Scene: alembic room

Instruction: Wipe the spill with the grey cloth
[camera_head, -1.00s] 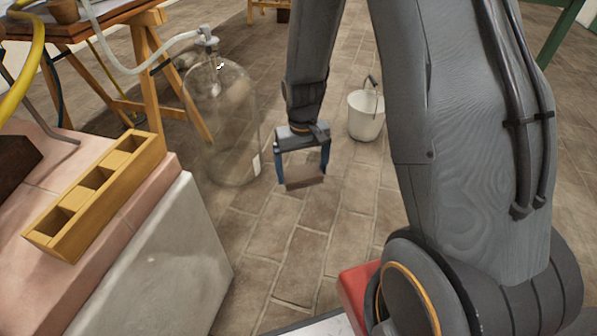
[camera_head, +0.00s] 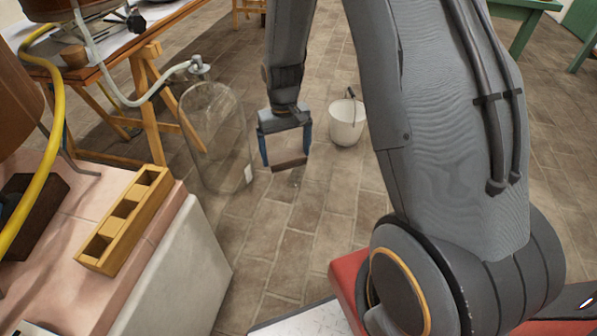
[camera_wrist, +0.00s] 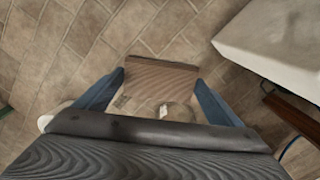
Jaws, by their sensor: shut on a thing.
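My gripper (camera_head: 287,160) has blue fingers and points down over the brick floor in the head view. It is shut on a flat, brownish ribbed piece (camera_head: 290,166), which spans between the fingertips. The piece also shows in the wrist view (camera_wrist: 162,75), between the blue fingers. It may be the cloth, but it looks brown rather than grey, and I cannot tell for sure. It seems held above the floor, though the height is unclear. I cannot make out a spill in either view.
A large clear glass bottle (camera_head: 217,140) stands on the floor just left of my gripper. A white bucket (camera_head: 346,124) stands to its right. A pink-topped bench (camera_head: 160,222) with a yellow holed block (camera_head: 124,220) is at left. Brick floor (camera_head: 300,215) is open nearer me.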

